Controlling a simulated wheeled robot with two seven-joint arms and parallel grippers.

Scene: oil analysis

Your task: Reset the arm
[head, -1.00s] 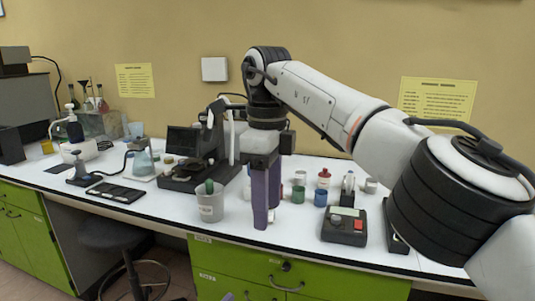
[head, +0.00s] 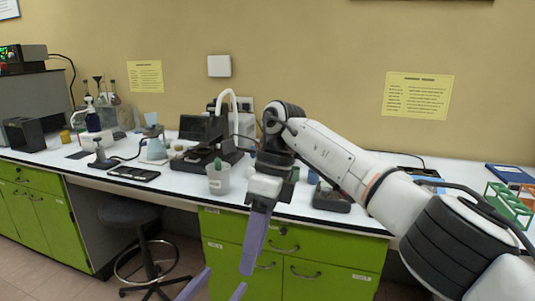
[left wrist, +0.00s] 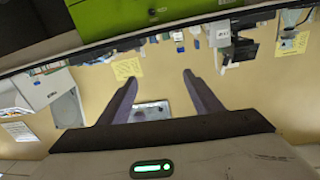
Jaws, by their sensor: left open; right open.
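My right arm comes in from the right in the head view. Its gripper (head: 255,240), with purple fingers, points down in front of the bench's front edge, across the green drawers. It is seen nearly edge-on, is open and holds nothing visible. My left gripper (head: 217,288) shows only its purple fingertips at the bottom edge of the head view, spread apart. In the left wrist view the left gripper (left wrist: 161,84) is open with nothing between its fingers; the room appears upside down behind it.
The white bench (head: 110,181) has green drawers (head: 325,268). A grey cup (head: 217,181) stands near its front edge, beside a black instrument (head: 205,145). A stool (head: 133,211) stands left. A green rack (head: 508,205) is far right.

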